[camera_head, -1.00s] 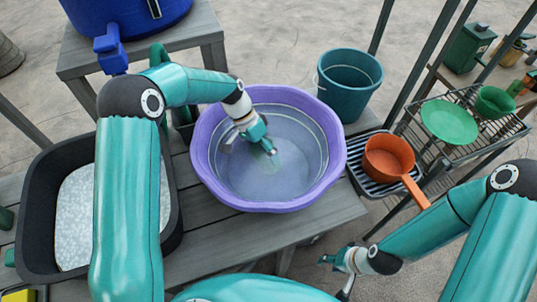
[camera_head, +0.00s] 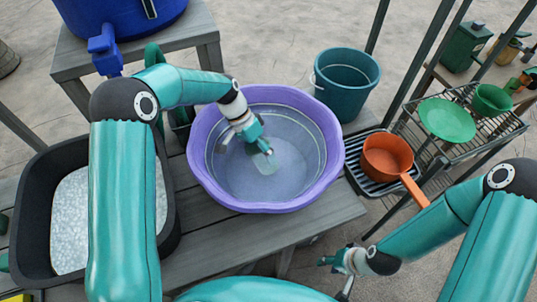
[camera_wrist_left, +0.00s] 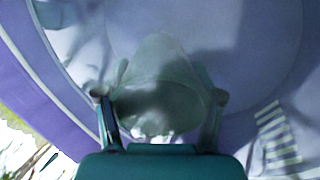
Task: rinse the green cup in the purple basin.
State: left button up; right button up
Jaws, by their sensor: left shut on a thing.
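The purple basin (camera_head: 326,180) stands on the wooden bench and its inside looks blue-grey, with water hard to make out. My left gripper (camera_head: 250,143) reaches down inside its rim, shut on a pale, see-through green cup (camera_head: 264,162). In the left wrist view the cup (camera_wrist_left: 165,65) sits between the two fingers (camera_wrist_left: 160,112), with the basin wall behind. Whether the cup touches the water or the floor of the basin I cannot tell. My right gripper (camera_head: 335,272) hangs low in front of the bench, empty, its fingers apart.
A black tub (camera_head: 38,225) of pale grains stands left. A blue barrel (camera_head: 120,20) with a tap is behind it. A teal bucket (camera_head: 345,95), an orange pan (camera_head: 387,162) on a ribbed tray, and a wire rack (camera_head: 465,150) with a green plate (camera_head: 447,120) and bowl (camera_head: 492,99) stand right.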

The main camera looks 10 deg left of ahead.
pick_arm(q)
jog(key=shift+a, duration=0.25)
jog(key=shift+w+d, duration=0.2)
jog(key=shift+d, duration=1.05)
jog(key=shift+s+a+b, duration=0.25)
jog(key=shift+a+b, duration=0.1)
jog(key=shift+a, duration=0.9)
jog(key=shift+w+d+f, duration=0.1)
jog(key=shift+d, duration=0.45)
jog(key=shift+f+b, duration=0.1)
jog(key=shift+b, duration=0.2)
notch_tip(320, 180, up, 20)
jog(key=p, duration=1.3)
jog(key=shift+r, duration=0.25)
